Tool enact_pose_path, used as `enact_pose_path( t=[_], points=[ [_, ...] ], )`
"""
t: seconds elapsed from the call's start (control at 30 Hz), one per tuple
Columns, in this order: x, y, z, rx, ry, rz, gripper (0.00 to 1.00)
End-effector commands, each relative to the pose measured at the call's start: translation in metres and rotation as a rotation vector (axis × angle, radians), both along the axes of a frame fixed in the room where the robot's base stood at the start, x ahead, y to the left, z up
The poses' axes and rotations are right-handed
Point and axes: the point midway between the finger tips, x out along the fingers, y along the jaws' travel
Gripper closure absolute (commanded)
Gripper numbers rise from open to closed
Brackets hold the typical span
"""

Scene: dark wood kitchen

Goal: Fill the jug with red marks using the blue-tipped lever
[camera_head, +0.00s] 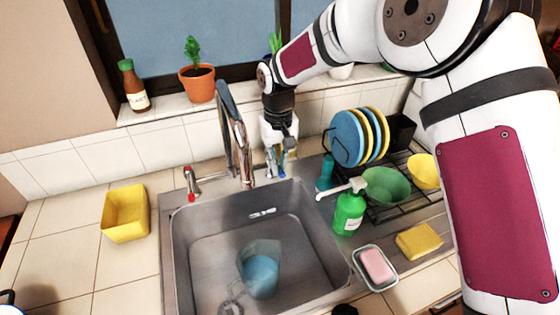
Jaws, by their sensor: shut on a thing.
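The clear jug (260,274) stands in the sink basin, below the faucet. It holds something bluish that looks like water; red marks on it are too small to make out. The chrome faucet (236,140) rises at the back edge of the sink. A red-tipped lever (191,190) is to its left. My gripper (281,168) reaches down at the back of the sink, right of the faucet. It is shut on the blue-tipped lever, which its fingers mostly hide.
A yellow container (126,214) stands on the counter left of the sink (190,262). A green soap bottle (348,213), a pink soap in a dish (376,268), a yellow sponge (419,241) and a dish rack (398,208) with plates and bowls are to the right.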

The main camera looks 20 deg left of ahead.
Motion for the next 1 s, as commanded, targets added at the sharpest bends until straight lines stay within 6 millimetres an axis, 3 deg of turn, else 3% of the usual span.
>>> enact_pose_path(
  t=[0.07, 0.1, 0.17, 0.57, 1.0],
  points=[
    [0.000, 0.001, 0.000, 0.002, 0.000, -0.003, 1.00],
    [0.000, 0.001, 0.000, 0.002, 0.000, -0.003, 0.80],
    [0.000, 0.001, 0.000, 0.002, 0.000, -0.002, 0.68],
    [0.000, 0.001, 0.007, 0.002, -0.001, 0.000, 0.68],
    [0.000, 0.001, 0.087, 0.004, -0.002, -0.001, 0.68]
  ],
)
